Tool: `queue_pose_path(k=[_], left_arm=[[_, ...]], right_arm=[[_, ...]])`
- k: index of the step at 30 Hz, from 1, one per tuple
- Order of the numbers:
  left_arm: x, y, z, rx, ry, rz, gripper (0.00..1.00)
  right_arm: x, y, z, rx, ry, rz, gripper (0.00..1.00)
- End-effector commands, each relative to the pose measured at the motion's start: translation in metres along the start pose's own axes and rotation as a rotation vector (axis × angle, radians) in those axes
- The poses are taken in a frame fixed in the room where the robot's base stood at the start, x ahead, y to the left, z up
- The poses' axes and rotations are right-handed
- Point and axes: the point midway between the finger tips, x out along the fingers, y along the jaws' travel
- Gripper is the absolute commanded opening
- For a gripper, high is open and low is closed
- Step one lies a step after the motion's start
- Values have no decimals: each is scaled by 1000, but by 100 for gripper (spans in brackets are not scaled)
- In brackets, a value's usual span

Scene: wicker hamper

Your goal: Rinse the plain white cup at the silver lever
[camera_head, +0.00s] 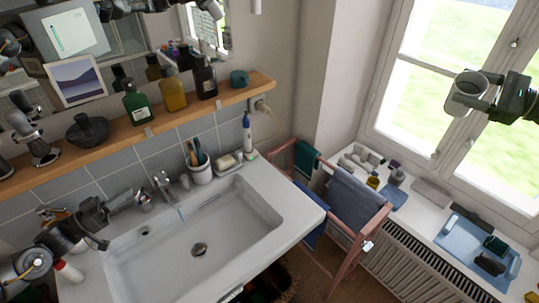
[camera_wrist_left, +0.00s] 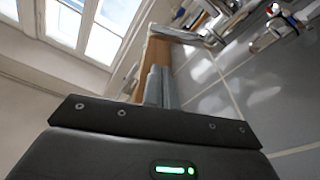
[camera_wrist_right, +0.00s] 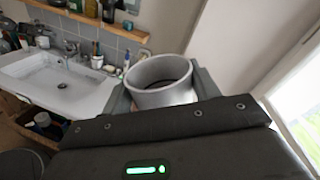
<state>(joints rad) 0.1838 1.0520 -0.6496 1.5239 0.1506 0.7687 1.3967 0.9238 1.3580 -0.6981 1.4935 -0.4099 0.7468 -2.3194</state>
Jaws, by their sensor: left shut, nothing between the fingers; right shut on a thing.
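The plain white cup (camera_head: 462,101) is held in my right gripper (camera_head: 484,92), high in front of the window at the right. In the right wrist view the cup (camera_wrist_right: 160,92) is upright between the fingers, its mouth facing up, and looks empty. The silver tap (camera_head: 164,188) stands at the back of the sink; in the left wrist view its chrome parts (camera_wrist_left: 188,36) show just beyond my fingers. A thin bluish streak shows below the spout. My left gripper (camera_head: 128,201) is shut and empty, left of the tap. Whether it touches the lever is unclear.
The white sink (camera_head: 278,205) has an open basin, far from the cup. A toothbrush mug (camera_head: 201,174) and soap dish (camera_head: 229,163) stand right of the tap. A wooden shelf (camera_head: 150,128) with bottles hangs above. A towel rack (camera_head: 345,245) stands between sink and window sill.

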Motion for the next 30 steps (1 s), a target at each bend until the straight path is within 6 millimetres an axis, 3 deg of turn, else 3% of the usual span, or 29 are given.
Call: queue_pose_path(k=[8, 21, 30], left_arm=[[3, 0, 0, -21, -3, 5, 0], [72, 0, 0, -19, -2, 6, 0], [98, 0, 1, -20, -5, 4, 0]], right_arm=[[-2, -4, 0, 0, 7, -14, 32], [-2, 0, -6, 0, 7, -13, 32], [-2, 1, -8, 0, 6, -13, 32]])
